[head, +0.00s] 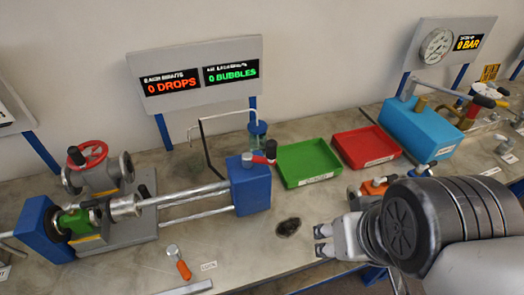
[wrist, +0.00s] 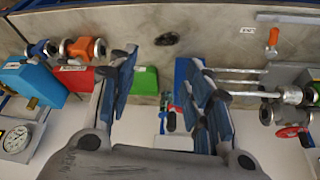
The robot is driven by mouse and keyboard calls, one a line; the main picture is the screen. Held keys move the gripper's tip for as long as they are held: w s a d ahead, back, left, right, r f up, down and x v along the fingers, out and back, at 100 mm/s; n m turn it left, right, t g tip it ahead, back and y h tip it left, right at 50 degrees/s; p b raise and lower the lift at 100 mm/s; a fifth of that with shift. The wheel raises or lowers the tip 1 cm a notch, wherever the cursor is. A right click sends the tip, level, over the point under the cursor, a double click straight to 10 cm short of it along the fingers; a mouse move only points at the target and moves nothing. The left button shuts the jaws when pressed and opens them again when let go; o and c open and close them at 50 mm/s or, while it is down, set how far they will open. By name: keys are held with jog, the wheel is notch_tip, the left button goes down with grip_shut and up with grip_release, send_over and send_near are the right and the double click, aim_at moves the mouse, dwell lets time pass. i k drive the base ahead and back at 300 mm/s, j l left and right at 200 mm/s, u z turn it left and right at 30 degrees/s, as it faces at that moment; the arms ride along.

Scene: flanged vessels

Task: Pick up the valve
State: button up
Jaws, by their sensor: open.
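A grey flanged valve with a red handwheel (head: 92,155) stands on the bench at the left. Its handwheel shows at the right edge of the wrist view (wrist: 290,131). A smaller orange flanged body (head: 375,188) stands just beyond my arm, partly hidden by it. It shows more fully at the left of the wrist view (wrist: 80,48). I cannot tell which of these the task means. My gripper (head: 321,241) is open and empty above the front of the bench, left of the orange body and well right of the handwheel valve. Its spread fingers frame the wrist view (wrist: 158,60).
A blue clamp rig (head: 250,185) with rods holds a green flanged part (head: 75,222). Green (head: 309,162) and red (head: 367,147) trays and a blue box (head: 420,128) stand behind. An orange-handled tool (head: 183,268) lies in front.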

aim_at(81, 221)
jog(key=u, duration=1.9)
jog(key=i+j+z, duration=0.1)
jog(key=i+j, duration=0.6)
jog(key=j, duration=0.15)
jog(key=i+j+z, duration=0.15)
jog(key=i+j, duration=0.55)
jog(key=j, duration=0.15)
jog(key=z, duration=0.05)
